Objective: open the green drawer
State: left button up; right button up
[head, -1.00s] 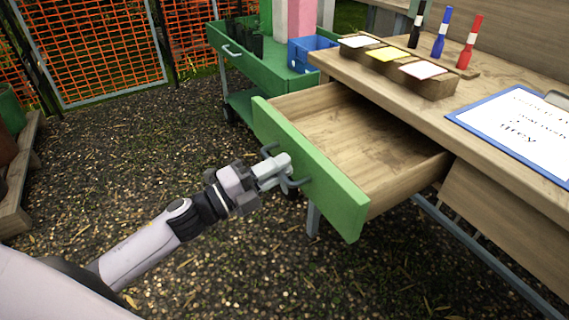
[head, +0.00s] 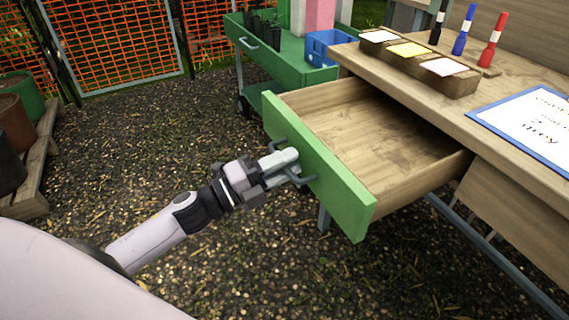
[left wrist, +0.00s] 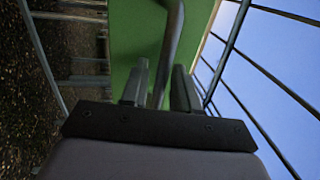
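The green drawer front (head: 330,178) stands well out from the wooden desk, and its empty wooden inside (head: 385,140) shows. A grey bar handle (head: 306,182) is on the front. My left gripper (head: 287,162) is at the handle, in front of the drawer. In the left wrist view the handle bar (left wrist: 172,40) runs between the two fingers (left wrist: 160,92), which look closed on it, with little gap to see. The green front (left wrist: 135,35) shows behind. My right gripper is in neither view.
The desk top (head: 440,100) holds a tray of cards (head: 455,86), several markers and a blue-edged board (head: 510,137). A green cart (head: 285,68) with a blue bin (head: 325,50) stands behind the drawer. Pots on a wooden stand (head: 30,190) are at left. The ground between is clear.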

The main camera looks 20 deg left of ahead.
pick_arm(q)
jog(key=v, duration=0.7)
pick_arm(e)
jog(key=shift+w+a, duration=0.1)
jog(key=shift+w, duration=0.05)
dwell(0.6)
pick_arm(q)
jog(key=s+d+f+n+g+y, duration=0.3)
jog(key=s+f+n+y, duration=0.25)
jog(key=f+n, duration=0.55)
jog(key=s+d+f+n+g+y, duration=0.2)
jog(key=s+d+f+n+y, duration=0.3)
jog(key=f+n, duration=0.55)
jog(key=s+a+r+n+p, duration=0.1)
jog(key=a+r+p, duration=0.1)
jog(key=r+p, duration=0.6)
jog(key=s+a+r+p, duration=0.1)
jog(key=a+r+p, duration=0.1)
jog(key=r+p, duration=0.7)
jog(key=shift+s+n+g+p, duration=0.2)
jog(key=shift+n+g+p, duration=0.15)
jog(key=shift+p, duration=0.8)
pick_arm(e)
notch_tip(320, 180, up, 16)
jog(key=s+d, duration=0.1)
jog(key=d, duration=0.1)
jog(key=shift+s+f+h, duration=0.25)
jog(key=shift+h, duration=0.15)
